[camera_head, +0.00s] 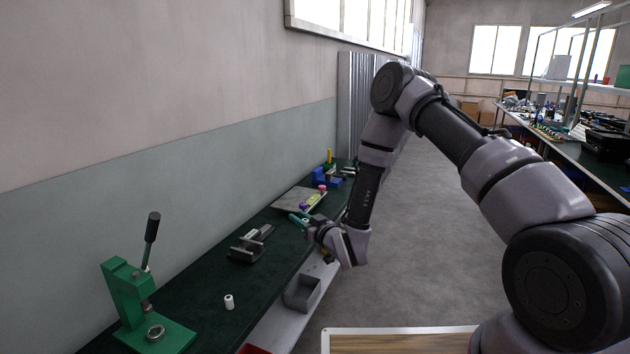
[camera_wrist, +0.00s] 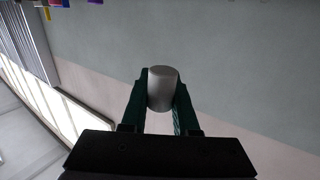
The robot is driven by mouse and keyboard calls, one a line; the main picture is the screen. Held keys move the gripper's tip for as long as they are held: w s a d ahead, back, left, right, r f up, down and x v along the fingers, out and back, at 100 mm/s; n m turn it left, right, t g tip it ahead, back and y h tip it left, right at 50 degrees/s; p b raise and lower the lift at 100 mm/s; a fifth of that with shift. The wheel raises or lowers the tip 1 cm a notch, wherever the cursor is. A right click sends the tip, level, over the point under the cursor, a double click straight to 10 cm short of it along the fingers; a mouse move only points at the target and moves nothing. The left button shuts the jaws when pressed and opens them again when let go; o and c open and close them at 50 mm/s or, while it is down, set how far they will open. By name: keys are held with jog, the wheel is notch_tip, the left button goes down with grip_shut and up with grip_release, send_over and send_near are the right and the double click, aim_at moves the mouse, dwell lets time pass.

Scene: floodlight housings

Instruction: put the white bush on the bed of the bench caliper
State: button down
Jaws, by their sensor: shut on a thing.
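The white bush (camera_head: 229,301), a small cylinder with a dark hole in its top, stands upright on the dark green bench, right of a green press. A dark grey device with a block-like jaw (camera_head: 248,248), which looks like the bench caliper, lies farther along the bench; nothing shows on its bed. My gripper (camera_head: 303,218) is beyond it, over the bench near its front edge. In the wrist view my gripper (camera_wrist: 161,92) is shut on a grey cylinder (camera_wrist: 162,88), held between the green fingertips. Its exact colour is unclear in the shade.
The green lever press (camera_head: 128,296) has a metal ring on its base. A flat board (camera_head: 298,199) and coloured parts lie beyond my gripper. A grey bin (camera_head: 302,293) sits below the bench's front edge. The bench between press and caliper is mostly clear.

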jog(key=w+d+r+m+t+h, duration=0.25)
jog(key=d+m+h, duration=0.2)
jog(key=d, duration=1.35)
jog(key=w+d+r+m+t+h, duration=0.1)
jog(key=w+d+r+m+h, duration=0.35)
jog(key=d, duration=1.25)
jog(key=s+a+f+n+g+y, duration=0.1)
jog(key=a+f+n+y, duration=0.1)
jog(key=a, duration=0.7)
jog(key=s+a+f+n+y, duration=0.2)
jog(key=a+n, duration=0.1)
jog(key=a, duration=0.5)
jog(key=s+a+f+n+g+y, duration=0.1)
jog(key=a+f+n+y, duration=0.1)
jog(key=a, duration=0.7)
jog(key=n+g+y, duration=0.6)
jog(key=y, duration=0.1)
send_over(245, 280)
notch_tip(245, 280, down, 4)
jog(key=shift+r+t, duration=0.1)
jog(key=shift+t, duration=0.15)
notch_tip(245, 280, down, 10)
jog(key=shift+r, duration=0.2)
jog(key=shift+f, duration=0.15)
